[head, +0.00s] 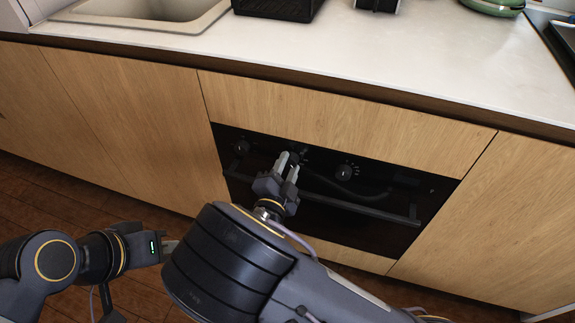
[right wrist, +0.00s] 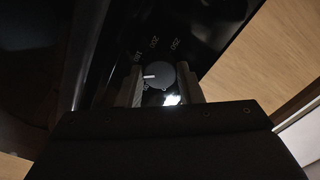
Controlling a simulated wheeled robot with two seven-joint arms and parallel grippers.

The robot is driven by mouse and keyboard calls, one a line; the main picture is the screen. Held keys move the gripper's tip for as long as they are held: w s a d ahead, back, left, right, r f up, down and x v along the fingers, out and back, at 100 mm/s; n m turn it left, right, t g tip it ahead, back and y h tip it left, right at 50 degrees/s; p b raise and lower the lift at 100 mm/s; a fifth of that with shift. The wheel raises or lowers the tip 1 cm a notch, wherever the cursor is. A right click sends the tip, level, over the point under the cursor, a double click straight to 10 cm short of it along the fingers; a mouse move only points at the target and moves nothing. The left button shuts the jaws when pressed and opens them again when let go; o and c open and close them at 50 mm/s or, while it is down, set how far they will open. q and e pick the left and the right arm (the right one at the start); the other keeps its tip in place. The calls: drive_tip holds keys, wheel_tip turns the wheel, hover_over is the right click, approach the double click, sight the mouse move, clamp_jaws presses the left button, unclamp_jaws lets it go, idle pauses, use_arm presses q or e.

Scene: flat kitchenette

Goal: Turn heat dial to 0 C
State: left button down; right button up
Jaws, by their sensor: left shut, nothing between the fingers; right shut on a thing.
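The heat dial (right wrist: 158,75) is a dark round knob on the black oven front, with printed numbers around it, some reading like 200 and 250. Its white pointer line points left in the right wrist view. My right gripper (right wrist: 160,87) is shut on this dial, one finger on each side. In the head view my right gripper (head: 289,162) reaches the middle knob of the oven panel and covers most of it. My left gripper (head: 169,247) is low at the left, away from the oven, shut and empty; my right arm partly hides it.
The oven (head: 400,232) has a bar handle below the panel. Another knob (head: 242,147) sits left of the gripper and one (head: 345,172) sits right. Wooden cabinet fronts (head: 120,120) surround it. The white counter (head: 400,50) above holds a sink (head: 150,22) and a black crate (head: 275,8).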

drive_tip(key=n+p, duration=0.1)
drive_tip(key=n, duration=0.2)
drive_tip(key=shift+n, duration=0.4)
drive_tip(key=n+p, duration=0.1)
drive_tip(key=n, duration=0.2)
drive_tip(key=shift+n, duration=0.3)
drive_tip(key=n+p, duration=0.2)
drive_tip(key=n, duration=0.1)
drive_tip(key=shift+n, duration=0.4)
drive_tip(key=n+p, duration=0.1)
drive_tip(key=n, duration=0.2)
drive_tip(key=shift+n+p, duration=0.3)
drive_tip(key=n+p, duration=0.1)
drive_tip(key=n, duration=0.2)
drive_tip(key=shift+n, duration=0.3)
drive_tip(key=n+p, duration=0.2)
drive_tip(key=n, duration=0.1)
drive_tip(key=shift+n, duration=0.3)
drive_tip(key=n+p, duration=0.1)
drive_tip(key=n, duration=0.2)
drive_tip(key=shift+n+p, duration=0.55)
drive_tip(key=shift+n, duration=1.55)
drive_tip(key=shift+f, duration=0.1)
